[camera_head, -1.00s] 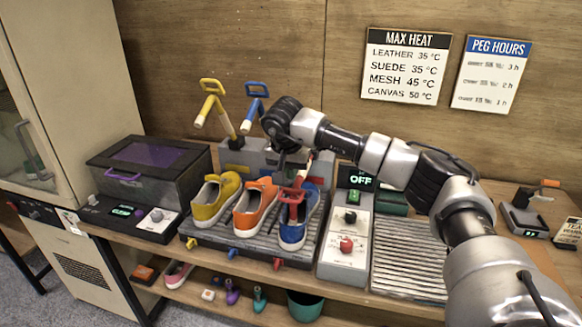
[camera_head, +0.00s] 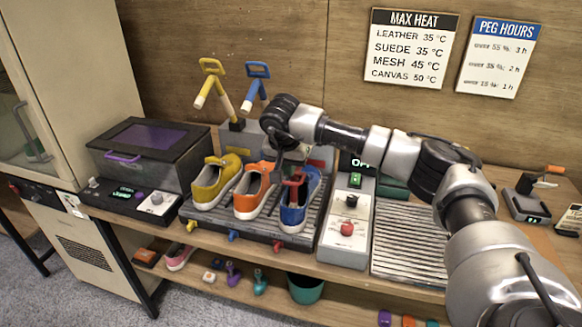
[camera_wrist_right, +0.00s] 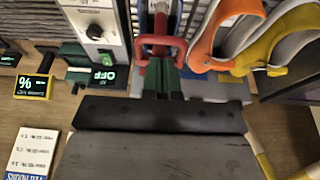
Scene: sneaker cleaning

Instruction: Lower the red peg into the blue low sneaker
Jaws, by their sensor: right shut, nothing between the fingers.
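The blue low sneaker (camera_head: 311,190) stands at the right end of the row of three shoes on the grey ribbed rack (camera_head: 217,225). The red peg (camera_head: 292,189) stands at its opening, with its lower part hidden. In the right wrist view its red handle (camera_wrist_right: 178,44) shows at the green fingertips. My right gripper (camera_head: 297,171) is directly above the sneaker; its fingers (camera_wrist_right: 163,78) are shut with nothing held, close to the handle. I cannot tell whether they touch it. My left gripper is out of view.
An orange sneaker (camera_head: 247,205) and a yellow sneaker (camera_head: 207,190) stand left of the blue one. Behind are yellow (camera_head: 212,82) and blue (camera_head: 256,84) pegs. A control box (camera_head: 345,238) with a red knob stands close on the right.

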